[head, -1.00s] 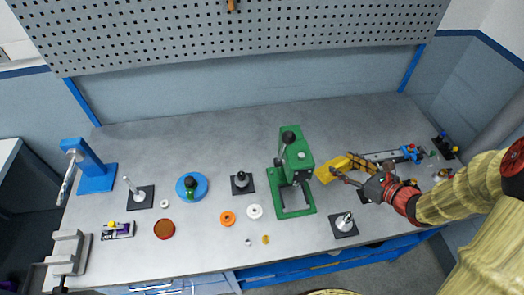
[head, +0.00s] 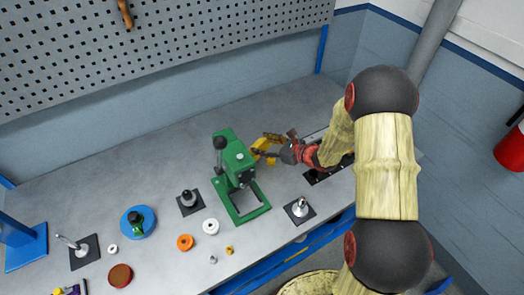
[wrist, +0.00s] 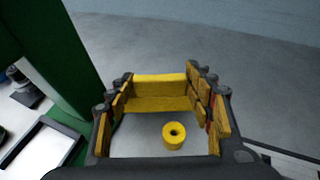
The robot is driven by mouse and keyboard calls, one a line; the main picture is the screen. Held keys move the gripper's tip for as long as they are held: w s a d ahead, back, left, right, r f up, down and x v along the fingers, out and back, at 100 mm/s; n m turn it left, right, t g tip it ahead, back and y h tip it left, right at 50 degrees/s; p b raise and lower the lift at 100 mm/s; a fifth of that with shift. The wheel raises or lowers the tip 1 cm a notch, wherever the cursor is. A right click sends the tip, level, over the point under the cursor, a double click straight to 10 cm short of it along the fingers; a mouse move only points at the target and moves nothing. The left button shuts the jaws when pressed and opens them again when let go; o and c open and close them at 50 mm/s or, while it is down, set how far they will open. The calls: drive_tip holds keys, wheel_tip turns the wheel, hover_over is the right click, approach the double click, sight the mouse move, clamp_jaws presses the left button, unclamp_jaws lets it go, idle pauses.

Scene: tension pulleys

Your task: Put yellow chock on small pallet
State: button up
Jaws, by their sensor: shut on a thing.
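The yellow chock (wrist: 160,92) spans the gap between my fingertips in the wrist view, and my gripper (head: 270,147) is shut on it. In the head view the chock (head: 261,146) shows as a small yellow patch just right of the green press, partly hidden by the fingers. In the wrist view a yellow ring with a dark hole (wrist: 174,135) shows between the fingers, on the near side of the chock. I cannot tell what the ring rests on. I cannot make out the small pallet with certainty.
The green press (head: 240,178) stands close to the left of my gripper. A black plate with a metal post (head: 299,208) is in front. White (head: 211,227) and orange (head: 185,242) rings and a blue round base (head: 138,222) lie further left. Behind the gripper the bench is clear.

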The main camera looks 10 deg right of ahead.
sight(262, 148)
drive_tip(key=shift+w+a+f, duration=0.2)
drive_tip(key=shift+w+f, duration=0.35)
drive_tip(key=shift+f, duration=1.5)
drive_tip(key=shift+b, duration=0.3)
drive_tip(key=shift+f, duration=0.2)
drive_tip(key=o, duration=1.8)
drive_tip(key=shift+c, duration=0.2)
